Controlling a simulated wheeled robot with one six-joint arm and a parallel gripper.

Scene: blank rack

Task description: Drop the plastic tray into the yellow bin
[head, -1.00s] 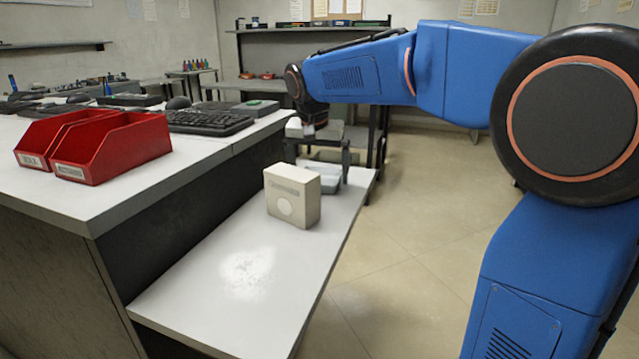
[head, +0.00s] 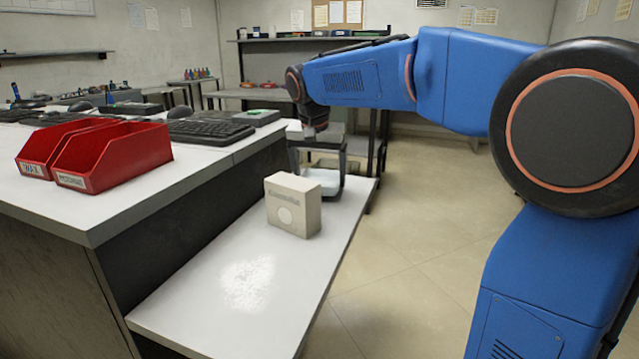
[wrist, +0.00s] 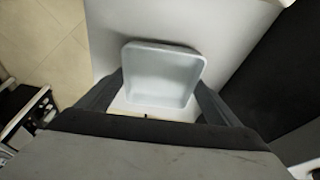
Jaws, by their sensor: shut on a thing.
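The pale grey-blue plastic tray (head: 328,183) is at the far end of the low white shelf, behind a cream box. In the wrist view the tray (wrist: 160,72) is a shallow, rounded square between my two fingers. My gripper (head: 318,168) points down and is shut on the tray, one finger at each side. I cannot tell whether the tray touches the shelf or is just clear of it. No yellow bin shows in any view.
The cream box (head: 293,205) stands on the low white shelf (head: 235,290), close in front of the tray. Two red bins (head: 115,157) and a keyboard (head: 208,132) sit on the higher counter at left. Open floor (head: 420,240) lies right of the shelf.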

